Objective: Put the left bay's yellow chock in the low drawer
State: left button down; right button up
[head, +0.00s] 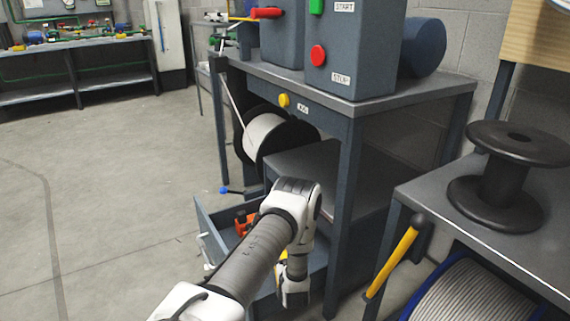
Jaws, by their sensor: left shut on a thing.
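The low drawer (208,222) stands pulled open under the grey workbench, near the floor. An orange-red item (241,222) lies inside it. My left arm comes in from the bottom and crosses over the drawer. My left gripper (293,298) points down at the drawer's right part. My right gripper is not in view.
The workbench (425,88) carries a control box (352,45) with buttons; a cable reel (265,135) hangs below. A side table (540,250) with a black spool (505,175) is at right, near a yellow-handled lever (392,262). The floor (90,200) at left is clear.

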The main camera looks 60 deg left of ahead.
pick_arm(q)
jog(key=shift+r, duration=0.1)
jog(key=c, duration=1.3)
grip_release()
jog(key=o, duration=0.4)
